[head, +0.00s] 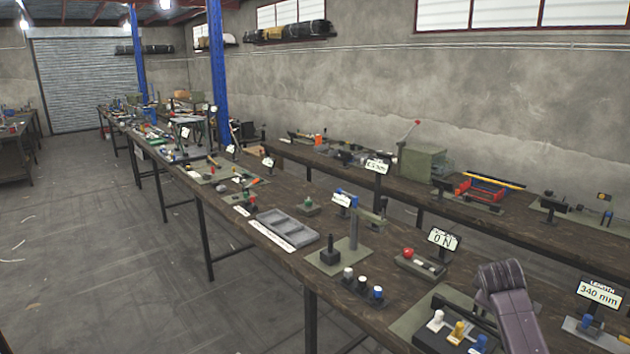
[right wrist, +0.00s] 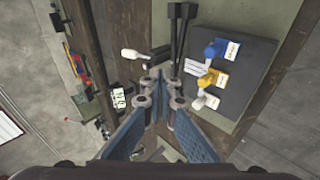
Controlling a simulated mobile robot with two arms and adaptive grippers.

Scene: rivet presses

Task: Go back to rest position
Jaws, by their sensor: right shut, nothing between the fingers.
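My right gripper (right wrist: 162,88) shows in the right wrist view. Its blue-padded fingers are shut with nothing between them, above the bench. A dark block with a blue knob (right wrist: 213,49), a yellow knob (right wrist: 206,80) and a white knob (right wrist: 207,102) lies to its right in that view. In the head view, a purple-grey link of my right arm comes in at the lower right, over the near end of the bench (head: 260,205). The right gripper itself cannot be made out there. My left gripper is in neither view.
A press on a green base (head: 330,262) stands mid-bench beside a grey tray (head: 283,229). A "0 N" display (head: 443,239) and a "340 mm" display (head: 598,294) stand near my arm. A white-tipped lever (right wrist: 133,54) is close to the fingers. The floor (head: 100,270) at left is clear.

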